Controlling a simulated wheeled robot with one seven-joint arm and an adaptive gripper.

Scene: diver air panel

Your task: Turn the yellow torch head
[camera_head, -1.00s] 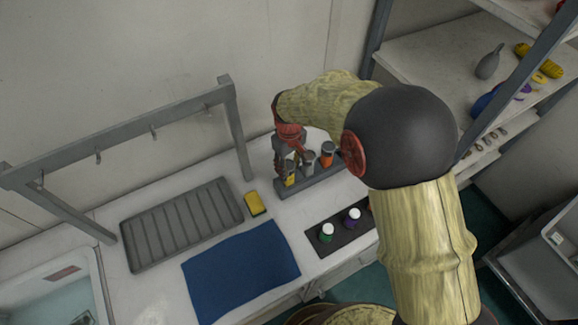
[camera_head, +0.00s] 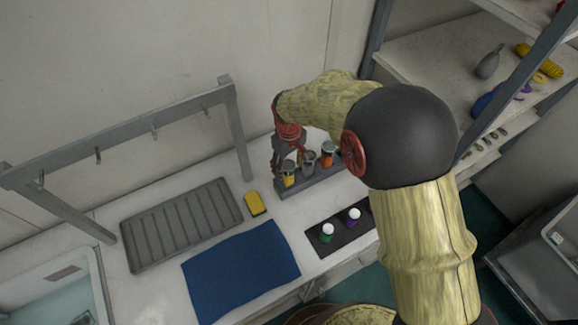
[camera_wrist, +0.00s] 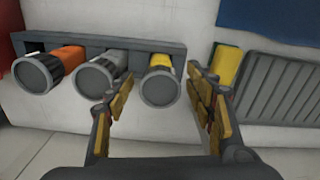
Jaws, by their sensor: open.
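The yellow torch (camera_head: 289,177) stands in a grey rack at the left end of a row, with its grey lens head up. In the wrist view the yellow torch's round grey head (camera_wrist: 160,88) appears between my two fingers. My gripper (camera_head: 287,158) is over this end of the rack and open, with nothing held. In the wrist view my gripper (camera_wrist: 159,75) has one finger on each side of the yellow torch head. I cannot tell whether either finger touches it.
A grey torch (camera_head: 308,161) and an orange torch (camera_head: 328,153) stand close beside it in the rack (camera_head: 312,184). A yellow sponge (camera_head: 255,204), a ribbed grey tray (camera_head: 182,224), a blue cloth (camera_head: 240,270) and a dark mat with small bottles (camera_head: 338,242) lie nearby.

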